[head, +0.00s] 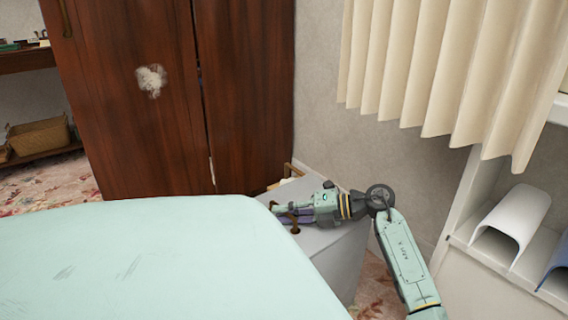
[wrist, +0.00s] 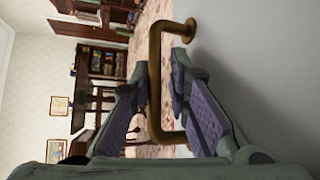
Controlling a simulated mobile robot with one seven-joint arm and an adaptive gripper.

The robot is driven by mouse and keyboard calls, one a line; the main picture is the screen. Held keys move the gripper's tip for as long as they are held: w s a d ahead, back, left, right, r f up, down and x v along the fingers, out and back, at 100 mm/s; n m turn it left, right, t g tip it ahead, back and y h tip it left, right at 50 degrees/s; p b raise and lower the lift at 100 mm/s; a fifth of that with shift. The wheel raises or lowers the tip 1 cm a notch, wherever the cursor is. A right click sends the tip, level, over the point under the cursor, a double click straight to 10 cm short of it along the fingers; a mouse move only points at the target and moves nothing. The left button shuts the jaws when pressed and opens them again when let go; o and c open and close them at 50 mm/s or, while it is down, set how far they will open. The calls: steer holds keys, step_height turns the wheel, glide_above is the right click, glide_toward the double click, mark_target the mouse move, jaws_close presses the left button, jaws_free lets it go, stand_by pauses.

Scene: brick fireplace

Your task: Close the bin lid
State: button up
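A grey bin (head: 345,262) stands beyond the pale green surface, low at centre right in the head view. Whether its lid is raised or down cannot be told clearly. A brass bar handle (wrist: 155,85) is fixed to a smooth grey face (wrist: 255,60) in the wrist view. My gripper (head: 291,216) is at the bin's upper part in the head view. In the wrist view, my gripper (wrist: 157,82) has one finger on each side of the handle, with a narrow gap visible on the right. It appears open around the bar; contact on the left is unclear.
The pale green surface (head: 150,255) fills the near left. A dark wooden wardrobe (head: 150,90) stands behind the bin. A pleated curtain (head: 440,70) and a white shelf (head: 510,225) are at right. A wicker basket (head: 40,137) is far left.

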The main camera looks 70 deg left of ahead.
steer(key=v, duration=0.7)
steer(key=shift+w+d, duration=0.15)
steer(key=shift+w, duration=0.1)
stand_by(0.5)
